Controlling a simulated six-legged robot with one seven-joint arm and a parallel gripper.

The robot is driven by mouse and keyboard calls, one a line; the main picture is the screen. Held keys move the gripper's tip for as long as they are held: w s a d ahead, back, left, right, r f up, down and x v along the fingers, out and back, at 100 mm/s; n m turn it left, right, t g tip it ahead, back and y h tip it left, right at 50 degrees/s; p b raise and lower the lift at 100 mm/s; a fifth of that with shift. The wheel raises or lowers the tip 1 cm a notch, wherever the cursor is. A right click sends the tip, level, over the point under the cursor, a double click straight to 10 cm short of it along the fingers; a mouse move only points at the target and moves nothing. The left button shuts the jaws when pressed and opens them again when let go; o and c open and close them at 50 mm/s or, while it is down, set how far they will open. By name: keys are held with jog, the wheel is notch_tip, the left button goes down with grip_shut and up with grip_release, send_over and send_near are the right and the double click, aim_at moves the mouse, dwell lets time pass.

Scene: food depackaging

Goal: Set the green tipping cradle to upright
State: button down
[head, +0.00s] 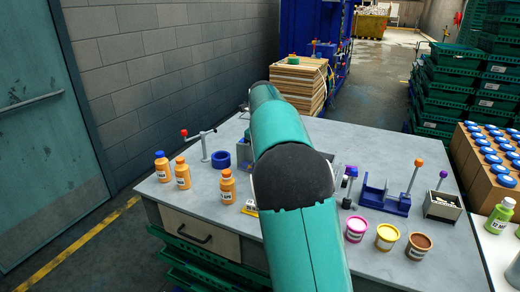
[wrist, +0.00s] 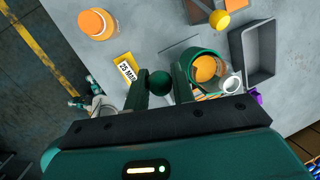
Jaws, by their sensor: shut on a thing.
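In the wrist view, the green cradle (wrist: 221,60) is a round green cup to the right of my fingers. An orange round thing (wrist: 205,68) sits inside it. A dark green ball knob (wrist: 160,84) lies between the two fingers of my gripper (wrist: 161,82), which is shut on it. The link between knob and cradle is mostly hidden by a finger. I cannot tell exactly how far the cradle is tilted. In the head view my arm covers the cradle and gripper.
An orange-capped bottle (wrist: 98,24), a yellow "25 MIN" label (wrist: 126,68) and a grey open box (wrist: 273,48) lie around the gripper. In the head view, orange bottles (head: 182,175) stand left, and a blue fixture (head: 385,202) and several jars (head: 387,237) stand right.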

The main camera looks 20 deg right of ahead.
jog(key=shift+f, duration=0.1)
jog(key=c, duration=1.2)
grip_release()
jog(key=shift+w, duration=0.1)
jog(key=shift+c, duration=0.2)
jog(key=v, duration=1.4)
